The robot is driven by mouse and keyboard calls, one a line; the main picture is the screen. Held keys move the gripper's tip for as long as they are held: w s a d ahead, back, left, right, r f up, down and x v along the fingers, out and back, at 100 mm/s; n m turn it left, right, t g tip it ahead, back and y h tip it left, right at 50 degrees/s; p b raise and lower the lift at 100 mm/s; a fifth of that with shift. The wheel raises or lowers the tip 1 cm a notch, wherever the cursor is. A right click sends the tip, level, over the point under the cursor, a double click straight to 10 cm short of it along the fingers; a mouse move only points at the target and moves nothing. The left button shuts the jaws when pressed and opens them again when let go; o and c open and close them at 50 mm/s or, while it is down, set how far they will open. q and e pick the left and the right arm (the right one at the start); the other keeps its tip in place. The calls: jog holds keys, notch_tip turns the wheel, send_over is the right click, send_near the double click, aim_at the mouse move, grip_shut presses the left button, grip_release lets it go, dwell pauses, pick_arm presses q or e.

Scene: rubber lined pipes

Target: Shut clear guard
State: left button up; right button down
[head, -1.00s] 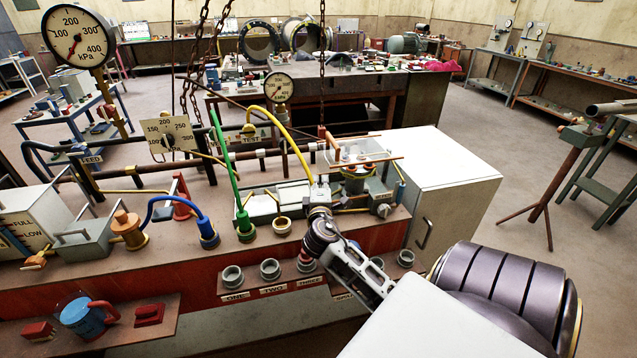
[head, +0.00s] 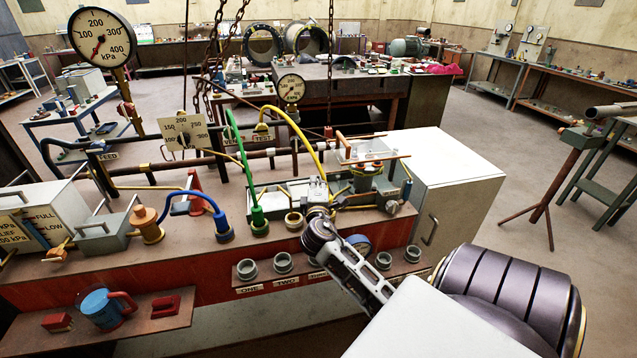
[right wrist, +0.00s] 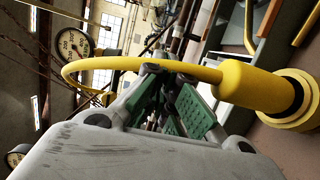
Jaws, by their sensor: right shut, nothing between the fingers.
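The clear guard (head: 372,148) is a see-through panel above the fittings at the right end of the red bench, with a thin copper-coloured bar along it. How far it stands open is hard to tell. My right gripper (head: 317,188) is left of the guard and nearer me, apart from it, over the bench top. It is shut and empty. In the right wrist view, its green-padded fingers (right wrist: 178,108) lie close to a yellow hose (right wrist: 130,63) that ends in a thick yellow plug (right wrist: 258,88); contact is unclear. My left gripper is not in view.
A green hose (head: 238,150) and a blue hose (head: 190,194) rise left of my gripper. Grey cups (head: 247,269) line the front ledge. A white cabinet (head: 455,170) stands right of the guard. Chains (head: 331,70) hang behind the bench.

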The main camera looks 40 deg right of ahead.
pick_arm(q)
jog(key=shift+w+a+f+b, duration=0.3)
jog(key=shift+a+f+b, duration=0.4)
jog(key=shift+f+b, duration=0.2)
pick_arm(e)
jog(key=v, duration=0.8)
jog(key=shift+s, duration=0.4)
jog(key=shift+a, duration=0.15)
jog(key=shift+f, duration=0.1)
